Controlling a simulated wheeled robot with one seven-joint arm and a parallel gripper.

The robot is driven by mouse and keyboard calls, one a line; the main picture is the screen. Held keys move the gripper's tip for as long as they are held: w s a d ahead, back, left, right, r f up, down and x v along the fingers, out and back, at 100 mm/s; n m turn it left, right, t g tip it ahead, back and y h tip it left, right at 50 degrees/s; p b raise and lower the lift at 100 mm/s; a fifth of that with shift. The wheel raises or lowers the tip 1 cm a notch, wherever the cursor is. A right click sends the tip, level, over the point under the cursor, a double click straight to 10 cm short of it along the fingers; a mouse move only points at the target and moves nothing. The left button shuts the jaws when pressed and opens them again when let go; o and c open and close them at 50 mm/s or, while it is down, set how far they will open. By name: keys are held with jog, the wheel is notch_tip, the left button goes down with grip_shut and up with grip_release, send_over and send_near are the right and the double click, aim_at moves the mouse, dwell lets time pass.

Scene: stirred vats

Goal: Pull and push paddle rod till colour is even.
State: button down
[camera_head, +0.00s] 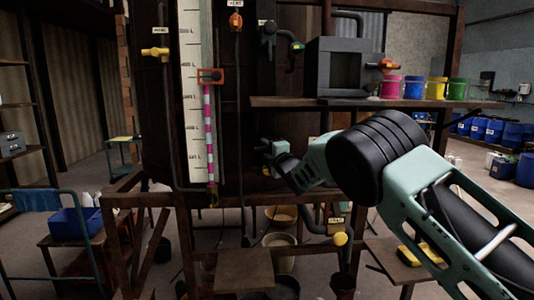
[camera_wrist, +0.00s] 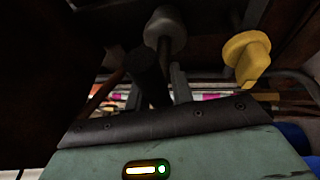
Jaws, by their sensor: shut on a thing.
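The vat (camera_head: 260,90) is a tall dark body behind the gauge. A sight tube (camera_head: 208,130) beside the white scale (camera_head: 193,50) shows alternating pink and pale bands, so its colour is uneven. My gripper (camera_head: 268,158) reaches in from the right against the vat front, its fingertips small and dark in the head view. In the wrist view, my gripper (camera_wrist: 158,88) is shut on a dark rod-like handle (camera_wrist: 150,75), which I take to be the paddle rod. A grey round knob (camera_wrist: 166,28) on a stem is just beyond it. The paddle itself is hidden.
A yellow valve knob (camera_wrist: 247,55) is right of my fingers in the wrist view. A shelf (camera_head: 350,103) above my wrist holds a grey box (camera_head: 345,50) and several coloured buckets (camera_head: 413,88). A yellow-handled valve (camera_head: 340,239) and a low platform (camera_head: 240,271) are below.

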jog(key=shift+r, duration=0.15)
jog(key=c, duration=1.5)
grip_release()
jog(key=shift+o, duration=1.3)
jog(key=shift+w, duration=0.2)
jog(key=shift+s+d+f+b, duration=0.2)
jog(key=shift+s+f+b, duration=0.1)
jog(key=shift+s+b, duration=0.1)
jog(key=b+v, duration=0.7)
jog(key=v, duration=0.9)
jog(key=shift+s, duration=0.3)
jog(key=shift+f, duration=0.1)
